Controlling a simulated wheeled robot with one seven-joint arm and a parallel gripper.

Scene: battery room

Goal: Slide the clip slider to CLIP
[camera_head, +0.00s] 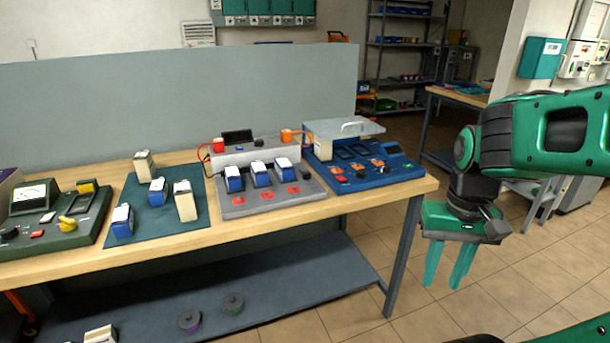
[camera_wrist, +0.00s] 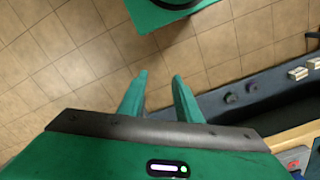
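My gripper (camera_head: 442,284) hangs at the right of the head view, beyond the bench's right end and over the floor. Its two green fingers point down, apart, with nothing between them. In the wrist view the fingers (camera_wrist: 160,76) are also apart, over floor tiles. A grey station (camera_head: 268,200) on the bench bears blue-and-white batteries (camera_head: 259,174), red marks, and a raised back box (camera_head: 252,152) with red and orange parts at its ends. A blue station (camera_head: 375,177) with a raised lid is right of it. I cannot make out which part is the clip slider.
The wooden bench (camera_head: 330,208) also carries a dark mat (camera_head: 165,219) with several batteries and a green meter unit (camera_head: 72,222). A lower shelf (camera_head: 290,285) holds two spools. A grey partition (camera_head: 90,110) stands behind. Floor around my gripper is clear.

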